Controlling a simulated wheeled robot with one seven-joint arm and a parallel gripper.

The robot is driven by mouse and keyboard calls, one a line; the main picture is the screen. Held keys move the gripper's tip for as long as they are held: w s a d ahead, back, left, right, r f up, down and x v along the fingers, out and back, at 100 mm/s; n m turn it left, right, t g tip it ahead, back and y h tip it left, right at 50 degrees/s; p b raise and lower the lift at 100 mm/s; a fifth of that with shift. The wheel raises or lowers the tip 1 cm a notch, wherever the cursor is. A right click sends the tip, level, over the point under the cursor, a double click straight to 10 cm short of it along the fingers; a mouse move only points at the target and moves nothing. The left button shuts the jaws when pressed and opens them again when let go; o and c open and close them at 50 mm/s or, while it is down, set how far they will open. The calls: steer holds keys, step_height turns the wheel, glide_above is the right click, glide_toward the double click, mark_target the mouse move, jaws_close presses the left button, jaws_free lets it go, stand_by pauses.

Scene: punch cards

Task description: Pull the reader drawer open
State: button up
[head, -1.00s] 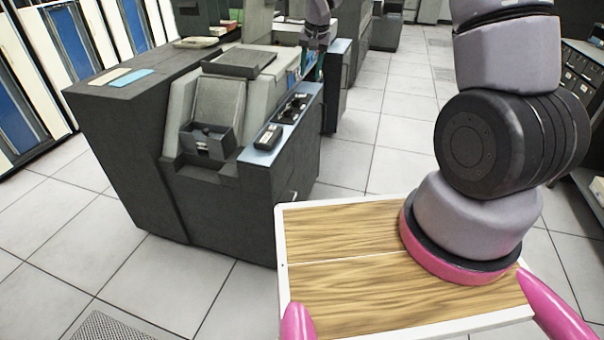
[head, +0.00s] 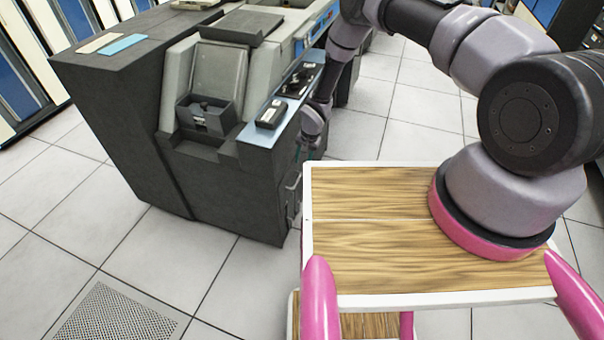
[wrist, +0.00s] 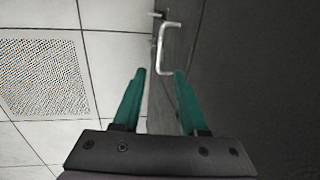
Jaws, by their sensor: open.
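The card reader (head: 225,180) is a dark grey cabinet left of centre in the head view. A pale bar handle (head: 290,194) is on its right-hand face, low down, where the drawer front cannot be made out clearly. The wrist view shows this U-shaped metal handle (wrist: 164,60) on a dark panel (wrist: 185,35), just beyond my fingertips. My gripper (wrist: 160,74) is open, with its two green fingers apart and nothing between them. In the head view it hangs beside the reader's right face, above the handle, with its fingers partly hidden.
My wood-topped base stands close to the right of the reader. A small tray (head: 207,115) and a control strip (head: 283,106) are on the reader's top. Open tiled floor (head: 150,265) lies in front, with a perforated tile (head: 115,315).

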mark_target(298, 179)
steer(key=f, duration=0.3)
steer(key=a+f, duration=0.1)
steer(key=f, duration=0.6)
steer(key=shift+w+a+f, duration=0.25)
steer(key=shift+w+a, duration=0.05)
steer(key=shift+a, duration=0.1)
jaws_close()
stand_by(0.9)
